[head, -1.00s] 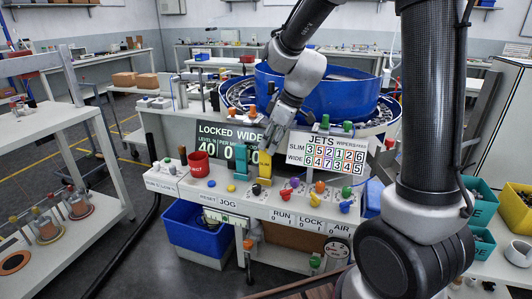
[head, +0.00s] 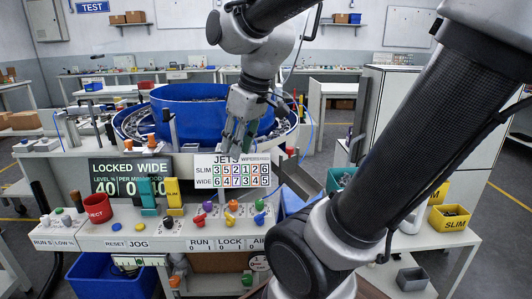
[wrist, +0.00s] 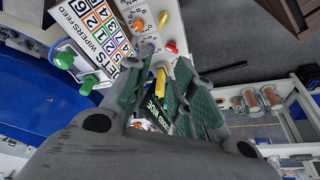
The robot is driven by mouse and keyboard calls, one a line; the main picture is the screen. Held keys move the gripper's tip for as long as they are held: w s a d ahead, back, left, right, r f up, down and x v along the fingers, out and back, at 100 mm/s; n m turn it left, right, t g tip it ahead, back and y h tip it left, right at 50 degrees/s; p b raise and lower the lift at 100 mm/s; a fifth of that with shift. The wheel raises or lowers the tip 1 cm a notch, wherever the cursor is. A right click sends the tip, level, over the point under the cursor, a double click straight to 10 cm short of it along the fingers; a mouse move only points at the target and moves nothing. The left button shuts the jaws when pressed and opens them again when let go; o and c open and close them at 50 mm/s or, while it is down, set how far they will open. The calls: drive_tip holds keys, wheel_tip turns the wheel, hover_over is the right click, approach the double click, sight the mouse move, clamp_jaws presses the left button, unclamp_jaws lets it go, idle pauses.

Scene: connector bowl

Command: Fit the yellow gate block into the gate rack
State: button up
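The yellow gate block (head: 174,196), marked SLIM, stands upright on the front console, just right of a teal block (head: 147,196). My gripper (head: 235,142) points down over the back of the console, above the JETS sign, up and to the right of the yellow block and apart from it. In the wrist view my gripper (wrist: 165,78) has its green-padded fingers spread. A yellow piece (wrist: 160,84), seemingly the gate block, shows in the gap beyond the fingertips, not held. I cannot clearly make out which part is the gate rack.
The blue feeder bowl (head: 195,108) stands behind the console. The LOCKED WIDE display (head: 130,178) and JETS sign (head: 232,172) stand along the console. Yellow bins (head: 448,217) are at right.

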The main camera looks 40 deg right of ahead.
drive_tip(key=s+d+m+h, duration=0.1)
drive_tip(key=s+d+m, duration=0.2)
drive_tip(key=s, duration=0.4)
drive_tip(key=shift+s+d+f+m, duration=0.2)
drive_tip(key=shift+s+f+m, duration=0.05)
drive_tip(key=shift+f+m, duration=0.2)
